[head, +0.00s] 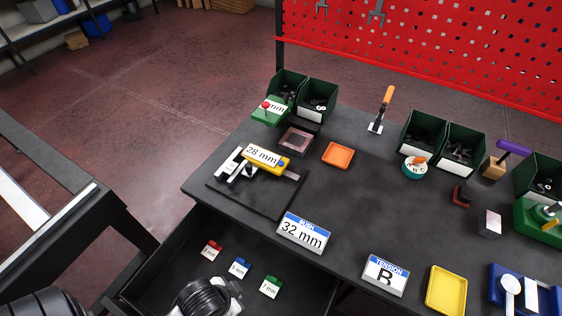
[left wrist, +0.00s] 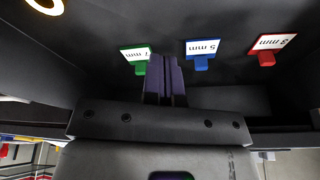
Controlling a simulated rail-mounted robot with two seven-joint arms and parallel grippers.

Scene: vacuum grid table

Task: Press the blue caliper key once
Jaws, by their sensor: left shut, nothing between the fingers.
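The caliper (head: 264,160) has a yellow body with a "28 mm" label and lies on a dark mat at the table's left end. A small blue key (head: 281,163) shows at the right of its yellow body. My left gripper (left wrist: 165,60) is shut and empty in the left wrist view, its fingertips near the green 7 mm tag (left wrist: 136,56) in the open drawer. In the head view, my left wrist is over the drawer at the bottom, well apart from the caliper, and its fingers are hidden. My right gripper is not in view.
The open drawer also holds a blue 5 mm tag (head: 239,268) and a red 3 mm tag (head: 212,249). An orange tray (head: 338,154) and green bins (head: 317,98) lie behind. The middle of the tabletop is clear.

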